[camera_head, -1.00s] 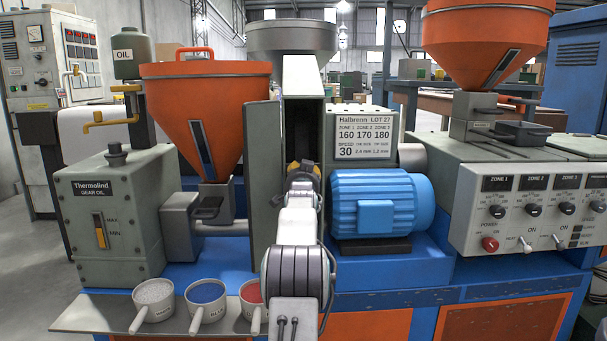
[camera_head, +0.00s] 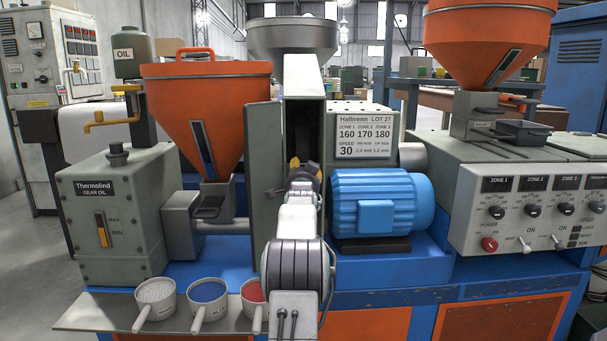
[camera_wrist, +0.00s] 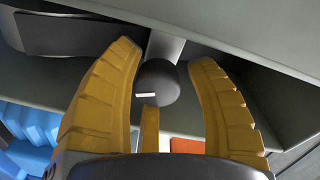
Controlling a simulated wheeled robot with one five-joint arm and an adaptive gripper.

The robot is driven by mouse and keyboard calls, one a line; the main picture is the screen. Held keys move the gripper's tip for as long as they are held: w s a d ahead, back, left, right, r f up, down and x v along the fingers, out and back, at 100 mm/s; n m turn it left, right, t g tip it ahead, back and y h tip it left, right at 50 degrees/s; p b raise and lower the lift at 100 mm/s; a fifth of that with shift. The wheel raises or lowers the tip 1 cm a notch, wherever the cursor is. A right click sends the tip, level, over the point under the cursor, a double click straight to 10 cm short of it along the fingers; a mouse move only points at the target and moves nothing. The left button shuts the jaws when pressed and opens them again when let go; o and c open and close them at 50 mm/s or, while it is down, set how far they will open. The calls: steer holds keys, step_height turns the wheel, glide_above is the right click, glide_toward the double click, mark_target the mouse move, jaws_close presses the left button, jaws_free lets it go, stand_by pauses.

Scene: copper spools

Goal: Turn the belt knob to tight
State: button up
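A round dark knob (camera_wrist: 157,82) with a short white mark on its face shows in the wrist view, on a pale stem under a grey metal part. The mark lies nearly level, tilted slightly. My gripper (camera_wrist: 166,57) is open. In the head view my gripper (camera_head: 303,165) reaches into the narrow dark opening of the grey machine housing. The knob is hidden there behind my arm.
The open grey door panel (camera_head: 265,185) stands just left of my arm. A blue motor (camera_head: 405,195) sits close on the right. Three scoops, including one with blue pellets (camera_head: 207,291), rest on a low shelf (camera_head: 90,315) at front left.

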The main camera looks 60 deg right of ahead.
steer(key=shift+s, duration=0.1)
steer(key=v, duration=1.2)
stand_by(0.4)
